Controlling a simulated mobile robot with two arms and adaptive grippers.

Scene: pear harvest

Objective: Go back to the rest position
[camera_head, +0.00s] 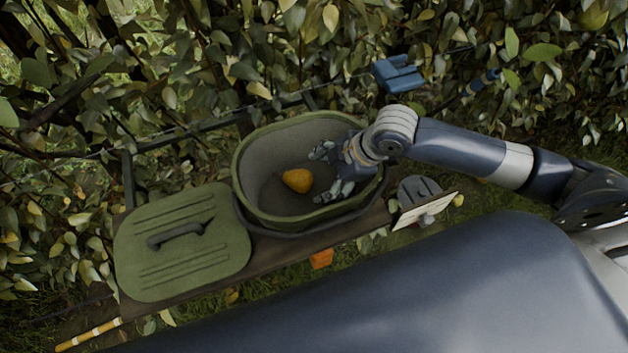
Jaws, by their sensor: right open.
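My right gripper (331,172) is open at the end of my right arm, which comes in from the right. It is over the green bin (243,195), inside its rim on the right side. A yellow-orange pear (297,180) lies in the bin, just left of the fingers. The fingers look apart from the pear, and nothing is between them. My left gripper is not in view.
A green lid (182,262) with a dark handle lies left of the bin on the narrow bench. A blue object (397,74) is behind, by the hedge. An orange object (321,258) is below the bench. Dense foliage (440,40) fills the back.

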